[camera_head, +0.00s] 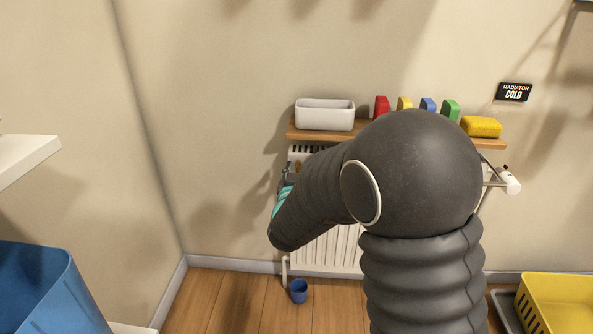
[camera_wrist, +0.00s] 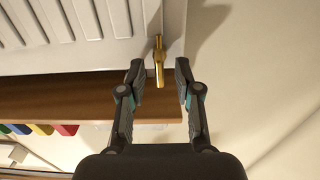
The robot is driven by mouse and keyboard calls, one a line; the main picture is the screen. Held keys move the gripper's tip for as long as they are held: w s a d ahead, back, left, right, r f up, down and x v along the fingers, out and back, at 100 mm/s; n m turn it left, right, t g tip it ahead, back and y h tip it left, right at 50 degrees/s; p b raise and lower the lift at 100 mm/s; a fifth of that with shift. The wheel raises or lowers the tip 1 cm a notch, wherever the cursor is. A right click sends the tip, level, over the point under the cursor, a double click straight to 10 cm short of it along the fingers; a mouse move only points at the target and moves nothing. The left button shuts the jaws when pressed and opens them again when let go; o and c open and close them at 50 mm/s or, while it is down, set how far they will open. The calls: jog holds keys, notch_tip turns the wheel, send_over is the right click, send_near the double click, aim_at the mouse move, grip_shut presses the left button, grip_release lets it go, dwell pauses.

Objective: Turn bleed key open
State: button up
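The brass bleed key (camera_wrist: 159,62) sticks out from the end of the white radiator (camera_wrist: 95,45) in the wrist view. My gripper (camera_wrist: 160,72) is open, with one dark finger on each side of the key. A gap shows between the key and both fingers, so neither seems to touch it. In the head view my arm covers much of the radiator (camera_head: 335,250), and I cannot make out the key there.
A wooden shelf (camera_head: 295,133) above the radiator holds a white tray (camera_head: 325,115), several coloured pieces and a yellow sponge (camera_head: 481,127). A blue cup (camera_head: 299,291) stands on the floor below. A blue bin (camera_head: 45,290) and yellow crate (camera_head: 560,305) flank the front.

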jog(key=shift+c, duration=0.2)
grip_shut()
jog(key=n, duration=0.4)
jog(key=shift+a+n, duration=0.15)
jog(key=shift+n, duration=0.25)
jog(key=n+p, duration=0.1)
jog(key=n, duration=0.3)
jog(key=shift+a+n+p, duration=0.15)
jog(key=shift+n+p, duration=0.15)
jog(key=shift+p, duration=0.05)
jog(key=n+p, duration=0.1)
jog(key=n, duration=0.3)
jog(key=shift+a+f, duration=0.1)
jog(key=shift+f, duration=0.05)
jog(key=shift+f+n+p, duration=0.2)
jog(key=shift+n+p, duration=0.75)
jog(key=shift+n, duration=1.35)
